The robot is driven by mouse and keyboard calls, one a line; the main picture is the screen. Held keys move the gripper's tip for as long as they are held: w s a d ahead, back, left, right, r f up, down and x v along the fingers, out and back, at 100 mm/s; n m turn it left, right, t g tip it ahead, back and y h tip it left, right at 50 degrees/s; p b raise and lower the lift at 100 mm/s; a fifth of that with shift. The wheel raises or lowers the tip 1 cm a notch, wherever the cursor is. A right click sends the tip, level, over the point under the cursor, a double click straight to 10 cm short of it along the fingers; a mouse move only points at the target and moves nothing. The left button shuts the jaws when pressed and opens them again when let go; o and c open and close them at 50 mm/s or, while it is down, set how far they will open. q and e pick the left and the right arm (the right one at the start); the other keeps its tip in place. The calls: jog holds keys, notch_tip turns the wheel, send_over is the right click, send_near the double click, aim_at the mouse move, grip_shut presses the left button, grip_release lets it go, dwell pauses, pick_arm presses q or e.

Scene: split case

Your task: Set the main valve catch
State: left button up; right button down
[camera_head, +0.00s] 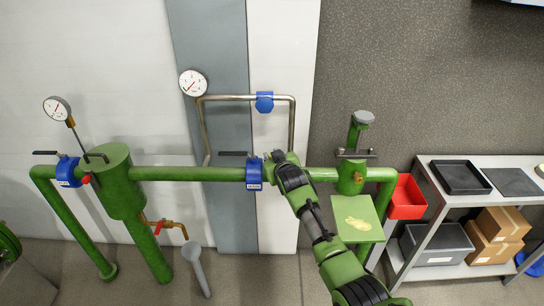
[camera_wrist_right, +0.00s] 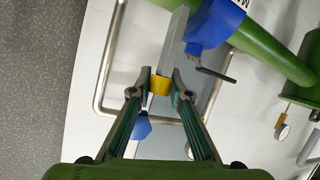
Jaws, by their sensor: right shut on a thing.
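The main valve is most likely the blue valve body (camera_head: 254,173) with a white label on the long green pipe. It also shows in the right wrist view (camera_wrist_right: 208,28), with part of its lettering cut off. A dark lever (camera_head: 233,153) extends left from its top. My right gripper (camera_wrist_right: 163,84) is shut on a yellow piece (camera_wrist_right: 159,86) at the end of a grey bar (camera_wrist_right: 173,45) beside the valve. In the head view my own gripper largely hides this spot. I cannot tell whether the catch is set. My left gripper is not in view.
A metal pipe loop (camera_head: 245,97) with a blue fitting (camera_head: 264,102) stands behind the green pipe. A second blue valve (camera_head: 68,171) and two gauges are at the left. A red bin (camera_head: 406,198) and a grey shelf (camera_head: 440,183) are at the right.

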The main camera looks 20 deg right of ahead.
jog(key=shift+w+d+r, duration=0.15)
jog(key=shift+d+r, duration=0.2)
jog(key=shift+r, duration=0.05)
dwell(0.4)
jog(key=c, duration=1.9)
grip_release()
jog(key=shift+d+f, duration=0.1)
jog(key=shift+f, duration=0.25)
jog(key=shift+s+a, duration=0.25)
jog(key=shift+s+r, duration=0.15)
jog(key=shift+s, duration=0.15)
jog(key=v, duration=1.1)
jog(key=shift+d+r, duration=0.1)
jog(key=shift+d, duration=0.1)
jog(key=shift+w, duration=0.1)
